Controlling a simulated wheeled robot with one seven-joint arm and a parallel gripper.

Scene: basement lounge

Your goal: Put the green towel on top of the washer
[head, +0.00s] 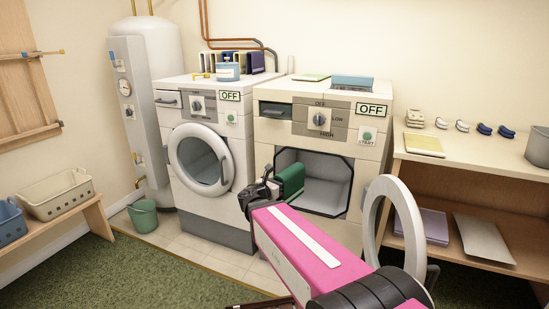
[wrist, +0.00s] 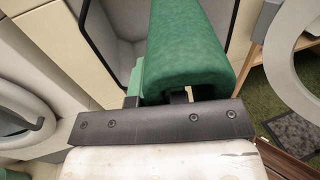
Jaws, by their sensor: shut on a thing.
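The green towel (head: 291,181) is a folded, rounded bundle held at the mouth of the right machine's opening. It fills the upper middle of the wrist view (wrist: 190,48). My gripper (head: 270,187) is shut on its near end, and the fingers are partly hidden in the wrist view (wrist: 180,96). Two white front-loading machines stand side by side: the left machine (head: 207,155) has its round glass door closed, and the right machine (head: 265,135) has its ring door (head: 375,215) swung open to the right. No label naming either one the washer is readable.
The left machine's top holds a blue tub (head: 228,71), upright books and a yellow item. A wooden shelf (head: 480,168) stands right; a green bucket (head: 143,217) sits left.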

